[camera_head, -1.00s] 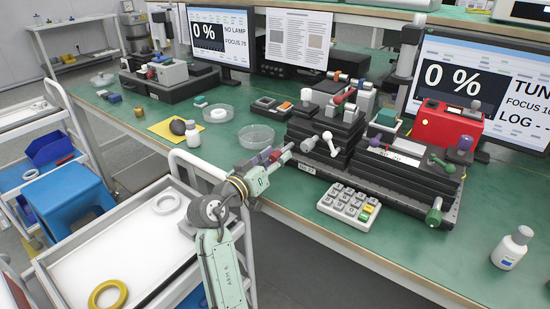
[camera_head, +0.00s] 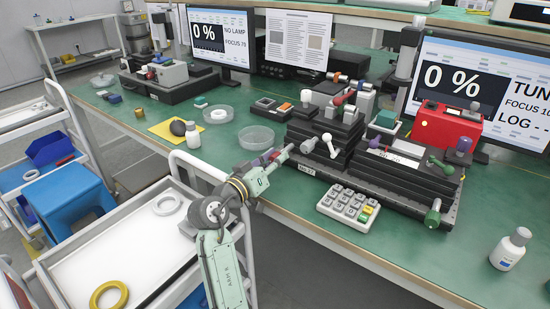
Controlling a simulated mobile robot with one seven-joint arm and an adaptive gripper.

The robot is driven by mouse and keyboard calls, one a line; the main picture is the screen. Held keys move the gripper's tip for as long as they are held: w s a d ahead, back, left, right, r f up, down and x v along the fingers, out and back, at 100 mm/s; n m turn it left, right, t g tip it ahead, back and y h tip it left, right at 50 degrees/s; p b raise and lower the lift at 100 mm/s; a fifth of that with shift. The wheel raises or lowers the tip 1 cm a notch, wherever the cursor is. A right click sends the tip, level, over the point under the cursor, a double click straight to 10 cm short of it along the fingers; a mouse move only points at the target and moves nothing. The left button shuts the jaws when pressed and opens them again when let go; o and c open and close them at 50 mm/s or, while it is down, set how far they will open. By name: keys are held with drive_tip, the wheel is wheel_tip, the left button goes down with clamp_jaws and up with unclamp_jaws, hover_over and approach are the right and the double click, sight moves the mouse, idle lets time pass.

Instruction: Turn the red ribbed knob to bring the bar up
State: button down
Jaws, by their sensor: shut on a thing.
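My gripper (camera_head: 270,161) reaches in from the lower left to the near left side of the black stepped stage (camera_head: 400,178). Its jaws are shut on a small red knob (camera_head: 275,156), which is mostly hidden by the fingers. The ribs are too small to make out. A purple part shows just left of the red. A light grey rod end (camera_head: 287,148) sticks out just beyond the jaws, toward the stage. Another red knob (camera_head: 345,97) sits higher on the stage, apart from my gripper. I cannot tell which part is the bar.
White knobs (camera_head: 329,143) stick out of the stage front near my gripper. A keypad (camera_head: 348,203) lies in front. A glass dish (camera_head: 256,137) and a white bottle (camera_head: 192,137) stand to the left. A large monitor (camera_head: 470,85) reads 0 %.

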drive_tip(key=n+p, duration=0.1)
drive_tip(key=n, duration=0.1)
drive_tip(key=n+p, duration=0.2)
drive_tip(key=shift+r+n, duration=0.2)
drive_tip(key=shift+n, duration=0.2)
drive_tip(key=shift+f+n+p, duration=0.1)
drive_tip(key=shift+n+p, duration=1.25)
drive_tip(key=shift+n, duration=0.15)
drive_tip(key=c, duration=1.3)
unclamp_jaws()
drive_tip(key=shift+f, duration=0.1)
drive_tip(key=v, duration=1.2)
